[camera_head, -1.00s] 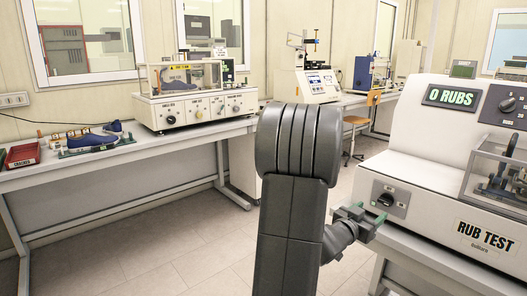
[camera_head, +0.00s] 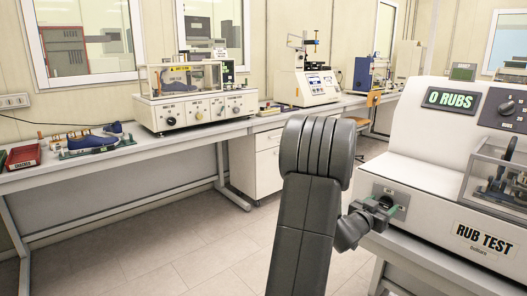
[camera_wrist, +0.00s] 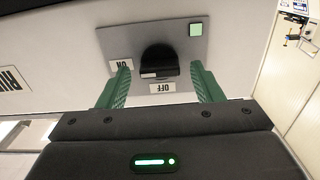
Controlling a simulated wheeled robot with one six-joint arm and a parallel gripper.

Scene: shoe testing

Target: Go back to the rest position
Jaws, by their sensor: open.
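My gripper (camera_head: 379,212) is in front of the rub test machine (camera_head: 430,170), close to the switch plate on its front face. In the wrist view my gripper (camera_wrist: 163,84) is open, with its two green fingers on either side of a black rotary knob (camera_wrist: 158,62). I cannot tell if the fingers touch the knob. The knob sits on a grey plate with ON and OFF labels and a lit green square (camera_wrist: 196,29). The machine's display (camera_head: 451,99) reads 0 RUBS. In the head view the gripper partly hides the switch plate.
A long bench (camera_head: 170,154) on the left carries a boxed tester (camera_head: 195,105), a blue shoe (camera_head: 92,142) and a red tray (camera_head: 24,156). Another tester (camera_head: 318,85) stands at the back. The floor (camera_head: 190,245) between bench and machine is clear.

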